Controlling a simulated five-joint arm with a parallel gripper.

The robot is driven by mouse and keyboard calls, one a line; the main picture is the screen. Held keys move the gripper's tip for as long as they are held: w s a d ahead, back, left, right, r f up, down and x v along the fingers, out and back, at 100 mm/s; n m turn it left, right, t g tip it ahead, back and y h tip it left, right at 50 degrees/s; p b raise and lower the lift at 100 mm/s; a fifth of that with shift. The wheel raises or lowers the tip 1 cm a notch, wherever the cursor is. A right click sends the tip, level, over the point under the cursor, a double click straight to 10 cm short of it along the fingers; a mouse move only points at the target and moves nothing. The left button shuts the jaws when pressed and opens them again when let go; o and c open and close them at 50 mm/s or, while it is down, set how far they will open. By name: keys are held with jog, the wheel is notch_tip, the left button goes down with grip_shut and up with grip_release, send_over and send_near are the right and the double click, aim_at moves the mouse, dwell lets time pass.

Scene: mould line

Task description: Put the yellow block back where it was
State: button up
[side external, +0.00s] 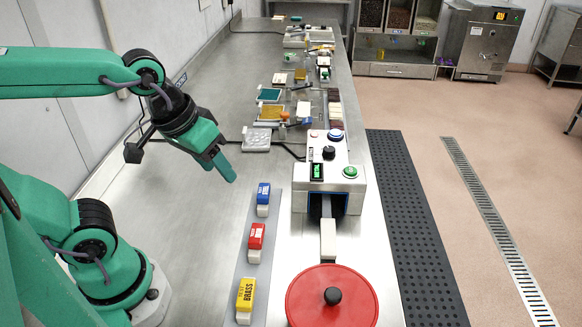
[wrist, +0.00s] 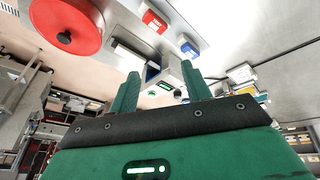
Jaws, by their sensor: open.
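The yellow block (side external: 246,295), with dark lettering "BRASS" and a white lower end, sits at the near end of a grey strip (side external: 243,262) on the bench. I cannot make it out in the wrist view. My gripper (side external: 229,176) is in the air above the bench, left of and beyond the strip, well away from the yellow block. In the wrist view my gripper (wrist: 160,69) has its two fingers apart, with nothing held between them.
A red block (side external: 256,237) and a blue block (side external: 263,194) sit farther along the strip. Right of it stand a white machine (side external: 300,200) with buttons and a red round lid (side external: 310,305) with a black knob. The bench left of the strip is clear.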

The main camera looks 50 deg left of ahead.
jog(key=shift+s+a+r+m+t+y, duration=0.1)
jog(key=shift+a+r+m+t, duration=0.2)
jog(key=shift+a, duration=0.25)
jog(key=shift+s+a+r+m+t+y, duration=0.1)
jog(key=shift+a+r+m, duration=0.2)
jog(key=shift+a, duration=0.3)
jog(key=shift+a+r+m+t+y, duration=0.1)
jog(key=shift+a+r+m+t, duration=0.1)
jog(key=shift+a+m, duration=0.3)
